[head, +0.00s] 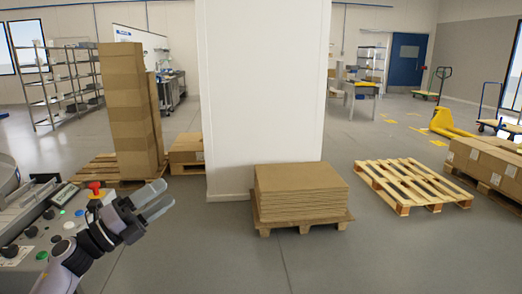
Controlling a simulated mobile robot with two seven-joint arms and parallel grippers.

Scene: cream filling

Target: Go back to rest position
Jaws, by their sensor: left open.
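My left gripper (154,200) is at the lower left of the head view. Its two grey fingers are apart and nothing is between them. It is raised in front of the grey floor, to the right of a control panel (45,228). The panel carries a red knob, a small display and several coloured buttons. My right gripper is not in view.
A white pillar (262,90) stands ahead. Flat cardboard (300,192) lies stacked on a pallet before it. An empty wooden pallet (413,184) is to the right, near boxes (488,160). A tall cardboard stack (128,110) stands left. The front floor is clear.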

